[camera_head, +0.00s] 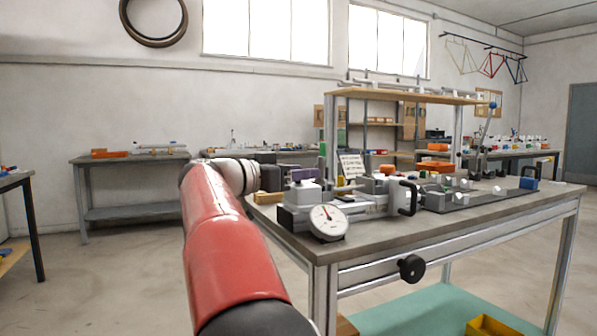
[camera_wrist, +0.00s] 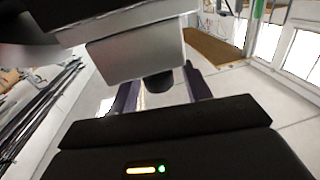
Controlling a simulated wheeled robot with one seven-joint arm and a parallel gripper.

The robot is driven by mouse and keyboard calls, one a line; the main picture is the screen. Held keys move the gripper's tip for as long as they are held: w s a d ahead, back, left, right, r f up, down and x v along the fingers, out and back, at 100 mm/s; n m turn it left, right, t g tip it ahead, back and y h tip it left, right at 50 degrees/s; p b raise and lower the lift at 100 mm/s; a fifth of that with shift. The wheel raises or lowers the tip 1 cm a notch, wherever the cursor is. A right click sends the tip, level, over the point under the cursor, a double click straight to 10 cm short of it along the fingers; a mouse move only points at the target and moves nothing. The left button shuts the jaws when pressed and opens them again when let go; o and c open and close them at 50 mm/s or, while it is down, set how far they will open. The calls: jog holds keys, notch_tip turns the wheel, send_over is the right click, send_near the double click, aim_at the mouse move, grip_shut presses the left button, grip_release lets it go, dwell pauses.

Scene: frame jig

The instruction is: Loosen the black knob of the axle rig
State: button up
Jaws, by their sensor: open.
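In the wrist view a grey block (camera_wrist: 135,55) hangs across the upper middle, with a dark rounded knob (camera_wrist: 158,82) showing just below its edge. My gripper (camera_wrist: 162,92) is open, its two dark fingers on either side of that knob. I cannot tell whether either finger touches it. In the head view my red arm reaches to the left end of the workbench, where a grey rig with a round white dial (camera_head: 328,222) stands. The gripper's tips are hard to make out there. A black knob (camera_head: 411,268) also sits on the bench's front rail.
A yellow bin (camera_head: 490,326) stands below. Open floor lies to the left.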

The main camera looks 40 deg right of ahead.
jog(key=c, duration=0.9)
jog(key=shift+c, duration=0.2)
